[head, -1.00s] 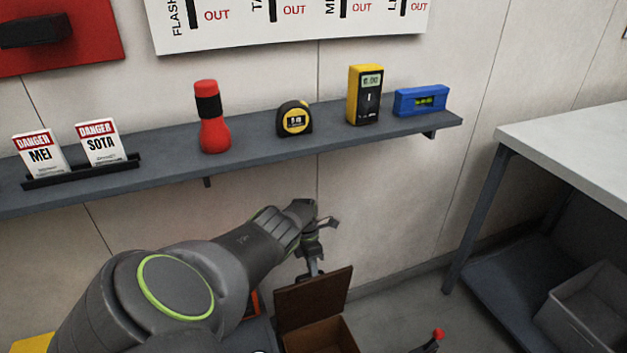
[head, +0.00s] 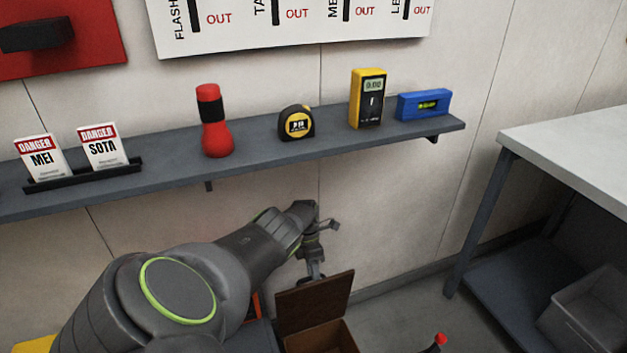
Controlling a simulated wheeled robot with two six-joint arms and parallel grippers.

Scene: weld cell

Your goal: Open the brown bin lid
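The brown bin (head: 318,343) stands low at the bottom of the head view, cut off by the frame's lower edge. Its brown lid (head: 314,301) is raised, tilted up at the back of the bin, and the bin's inside shows in front of it. My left arm reaches in from the lower left. My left gripper (head: 316,272) points down at the lid's upper edge, behind or against it. Its fingertips are partly hidden by the lid, so I cannot tell whether they touch it or how far apart they are. My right gripper is not in view.
A grey shelf (head: 255,158) above holds a red flashlight (head: 214,122), a tape measure (head: 297,123), a yellow meter (head: 368,98) and a blue level (head: 424,104). A table (head: 575,148) stands at right, with a grey container (head: 590,318) on its lower shelf.

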